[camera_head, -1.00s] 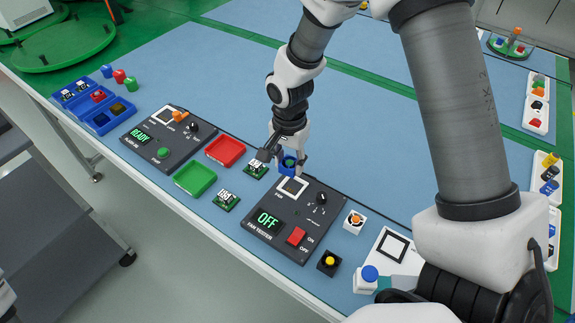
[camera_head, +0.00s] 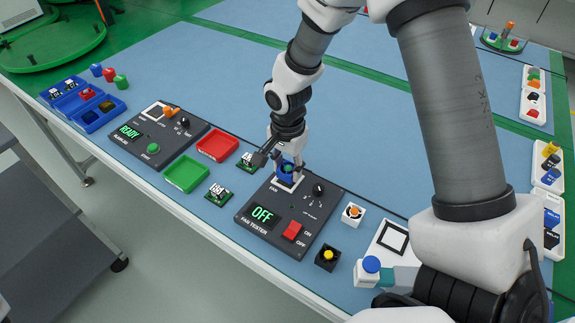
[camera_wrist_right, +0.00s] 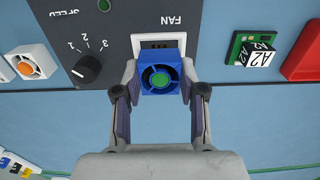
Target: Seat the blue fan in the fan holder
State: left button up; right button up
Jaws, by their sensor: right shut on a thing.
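The blue fan (camera_head: 287,172) has a green hub and sits between the fingers of my right gripper (camera_head: 286,165). In the right wrist view the gripper (camera_wrist_right: 160,82) is shut on the two sides of the fan (camera_wrist_right: 160,77). The fan holder (camera_wrist_right: 158,40) is a white square frame marked FAN on the dark fan tester (camera_wrist_right: 120,22). The fan overlaps the holder's near edge in that view, and part of the frame shows beyond it. In the head view the fan is at the holder (camera_head: 282,184); I cannot tell whether they touch. My left gripper is not in view.
The tester has a dial (camera_head: 318,190), a red switch (camera_head: 292,230) and a display reading OFF (camera_head: 262,214). A white fan with an orange hub (camera_head: 353,214) and a black one with a yellow hub (camera_head: 327,257) stand nearby. Red (camera_head: 217,146) and green (camera_head: 187,175) trays lie left.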

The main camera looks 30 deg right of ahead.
jog(key=shift+f+b, duration=0.5)
jog(key=shift+f, duration=0.25)
dwell(0.6)
jog(key=o, duration=1.3)
jog(key=shift+c, duration=0.2)
notch_tip(320, 180, up, 12)
